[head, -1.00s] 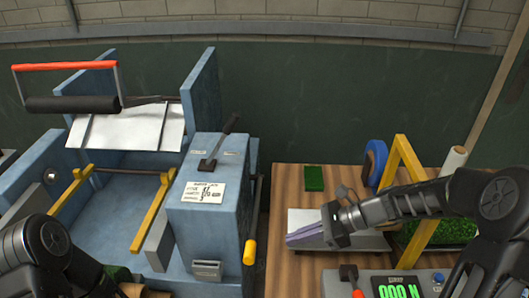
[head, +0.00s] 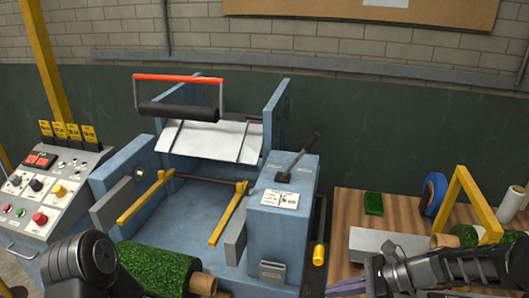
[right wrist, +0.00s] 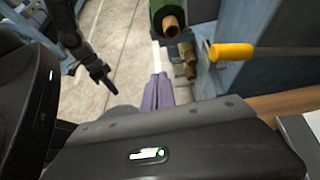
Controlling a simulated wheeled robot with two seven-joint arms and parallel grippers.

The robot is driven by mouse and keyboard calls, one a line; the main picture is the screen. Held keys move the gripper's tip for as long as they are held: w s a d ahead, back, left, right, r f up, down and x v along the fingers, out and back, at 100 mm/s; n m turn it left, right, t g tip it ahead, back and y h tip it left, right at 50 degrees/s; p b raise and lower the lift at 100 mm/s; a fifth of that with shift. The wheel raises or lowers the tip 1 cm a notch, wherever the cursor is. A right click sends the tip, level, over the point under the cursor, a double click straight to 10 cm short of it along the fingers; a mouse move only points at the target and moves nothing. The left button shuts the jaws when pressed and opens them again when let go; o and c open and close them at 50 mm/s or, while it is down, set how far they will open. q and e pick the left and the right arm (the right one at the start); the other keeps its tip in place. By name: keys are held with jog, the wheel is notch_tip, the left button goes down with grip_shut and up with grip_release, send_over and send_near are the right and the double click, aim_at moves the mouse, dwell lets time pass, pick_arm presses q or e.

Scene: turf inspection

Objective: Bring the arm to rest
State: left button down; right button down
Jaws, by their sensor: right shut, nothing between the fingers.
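My right gripper (head: 345,288) shows at the bottom of the head view, its purple fingers together and empty. It points left, in front of the wooden table's near-left part and apart from the grey plate (head: 375,243). In the right wrist view the same shut fingers (right wrist: 158,92) hang over the pale floor. My left arm (head: 80,265) comes in at the lower left of the head view; its gripper is out of that view. A dark gripper, seemingly my left one (right wrist: 103,78), shows in the right wrist view, too small to tell its jaw state.
A blue machine (head: 285,225) with a yellow-ended lever (head: 319,254) stands left of the wooden table (head: 345,205). A yellow frame (head: 480,205) and blue ring (head: 433,193) stand on the table. A control panel (head: 45,195) is at far left.

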pick_arm(q)
jog(key=b+x, duration=0.2)
jog(key=b, duration=0.1)
jog(key=b+x, duration=0.1)
jog(key=x, duration=0.1)
jog(key=shift+w+a+f, duration=0.15)
jog(key=shift+w+a, duration=0.1)
jog(key=shift+w, duration=0.1)
pick_arm(e)
jog(key=s+a+f+n+h, duration=0.2)
jog(key=s+f+n, duration=0.4)
jog(key=f, duration=0.4)
jog(key=s+a+f+n+g+h, duration=0.1)
jog(key=s+a+f+n, duration=0.3)
jog(key=f, duration=0.7)
jog(key=s+a+f+n+g+h, duration=0.1)
jog(key=s+a+f+n+h, duration=0.2)
jog(key=s+f+n, duration=0.5)
notch_tip(320, 180, down, 3)
jog(key=shift+s+a+r+n+h, duration=0.15)
jog(key=shift+s+n+h, duration=0.25)
jog(key=shift+s+h, duration=0.2)
